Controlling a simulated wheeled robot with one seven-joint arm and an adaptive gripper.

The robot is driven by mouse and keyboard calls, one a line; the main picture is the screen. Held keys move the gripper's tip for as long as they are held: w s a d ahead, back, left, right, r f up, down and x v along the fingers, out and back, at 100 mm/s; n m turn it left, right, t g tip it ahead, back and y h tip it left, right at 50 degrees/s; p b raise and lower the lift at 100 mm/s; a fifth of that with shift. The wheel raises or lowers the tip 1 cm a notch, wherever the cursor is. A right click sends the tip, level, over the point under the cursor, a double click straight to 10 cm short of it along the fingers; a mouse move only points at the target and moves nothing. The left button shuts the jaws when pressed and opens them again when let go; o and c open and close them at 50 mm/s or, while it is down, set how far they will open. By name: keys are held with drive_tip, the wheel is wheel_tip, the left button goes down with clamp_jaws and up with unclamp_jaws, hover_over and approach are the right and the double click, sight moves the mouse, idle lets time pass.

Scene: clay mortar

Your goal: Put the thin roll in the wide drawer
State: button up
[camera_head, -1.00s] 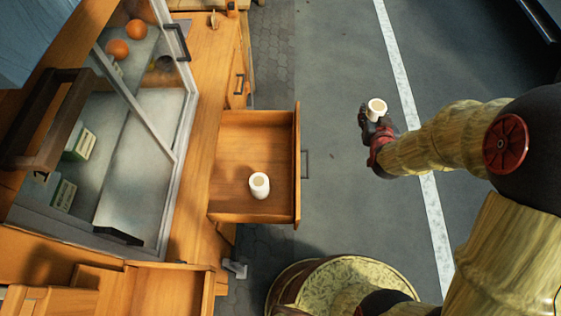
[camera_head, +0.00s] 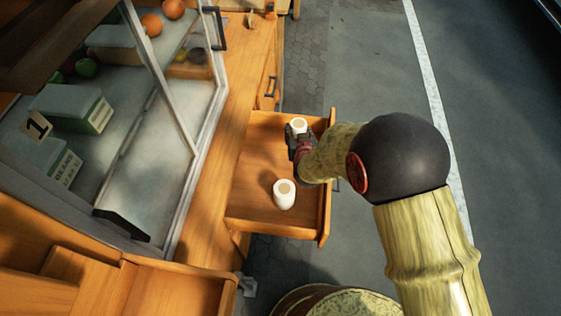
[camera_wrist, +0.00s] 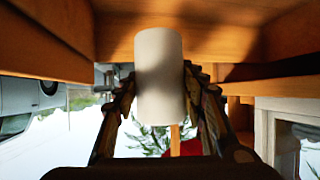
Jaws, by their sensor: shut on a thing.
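My gripper (camera_head: 297,147) is shut on a white roll (camera_head: 297,126), which it holds upright over the far part of the open wooden drawer (camera_head: 262,156). The held roll also shows between the two fingers in the wrist view (camera_wrist: 160,75). A second white roll (camera_head: 284,195) stands upright on the drawer floor, nearer the camera, and looks somewhat thicker. I cannot tell how high the held roll is above the drawer floor.
A glass display case (camera_head: 150,120) with boxes and round fruit stands left of the drawer. Another open wooden compartment (camera_head: 170,290) is at the lower left. The drawer's far left floor is bare.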

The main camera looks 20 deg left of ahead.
wheel_tip(320, 180, down, 9)
drive_tip(key=b, duration=0.3)
drive_tip(key=shift+f+b, duration=0.15)
drive_tip(key=shift+b, duration=0.2)
drive_tip(key=o, duration=1.1)
drive_tip(key=shift+c, duration=0.2)
drive_tip(key=shift+r+p, duration=0.25)
drive_tip(key=shift+p, duration=0.05)
drive_tip(key=p+v, duration=0.4)
drive_tip(key=v, duration=0.8)
drive_tip(key=shift+f, duration=0.15)
